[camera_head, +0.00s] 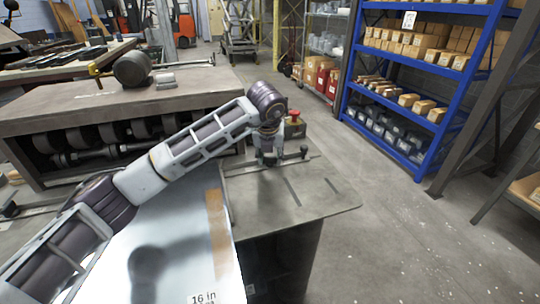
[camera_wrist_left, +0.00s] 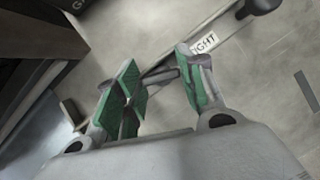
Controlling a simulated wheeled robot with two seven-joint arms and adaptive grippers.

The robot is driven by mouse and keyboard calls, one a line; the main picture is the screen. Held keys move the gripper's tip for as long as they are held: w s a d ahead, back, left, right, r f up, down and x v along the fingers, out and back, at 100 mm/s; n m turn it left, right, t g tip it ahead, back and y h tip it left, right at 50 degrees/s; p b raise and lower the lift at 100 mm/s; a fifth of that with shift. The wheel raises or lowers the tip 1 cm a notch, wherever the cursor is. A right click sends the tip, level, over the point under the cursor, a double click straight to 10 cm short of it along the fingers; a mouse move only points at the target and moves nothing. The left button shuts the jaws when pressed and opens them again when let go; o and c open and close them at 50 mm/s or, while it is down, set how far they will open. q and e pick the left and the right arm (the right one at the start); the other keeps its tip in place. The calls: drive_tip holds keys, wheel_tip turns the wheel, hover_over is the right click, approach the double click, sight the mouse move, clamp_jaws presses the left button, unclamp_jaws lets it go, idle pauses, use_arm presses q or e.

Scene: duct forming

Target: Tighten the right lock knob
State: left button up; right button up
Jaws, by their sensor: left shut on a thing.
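My left gripper (camera_head: 270,160) is low over the right part of the machine's bench top, pointing down at a long bar. In the left wrist view its two green-padded fingers (camera_wrist_left: 161,80) stand on either side of a grey lever-like piece, the right lock knob (camera_wrist_left: 163,76), and are shut on it. A white label (camera_wrist_left: 205,45) reading "IGHT", its first letter hidden, lies beside the right finger. In the head view the gripper hides the knob. My right gripper is not in view.
A sheet of metal (camera_head: 185,262) marked "16 in" lies under my left arm. The bench top (camera_head: 300,200) is clear to the right. A blue shelf (camera_head: 420,90) with boxes stands farther off.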

use_arm(q)
drive_tip(key=o, duration=1)
drive_tip(key=shift+r, duration=0.1)
drive_tip(key=shift+v, duration=5.9)
